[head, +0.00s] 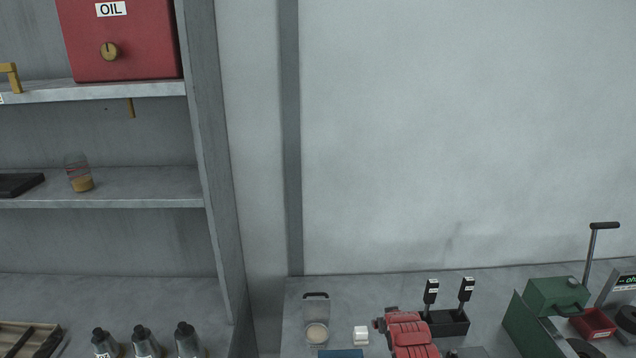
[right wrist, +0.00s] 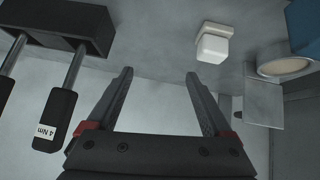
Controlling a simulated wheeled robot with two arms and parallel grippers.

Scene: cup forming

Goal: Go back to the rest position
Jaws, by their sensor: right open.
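My right gripper (right wrist: 159,75) shows in the right wrist view, with its two dark fingers spread apart and nothing between them. Its fingertips point toward the grey bench surface. My red right arm (head: 410,335) shows low in the head view, over the bench (head: 545,275), between a white block and a black tool holder. My left gripper is in neither view.
Beside the arm are the white block (head: 361,335) and the black holder (head: 447,323) with two torque tools. A round-topped cup (head: 317,333) stands left, a green lever machine (head: 556,297) right. Shelves (head: 110,188) hold a jar (head: 79,176) and red oil box (head: 120,40).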

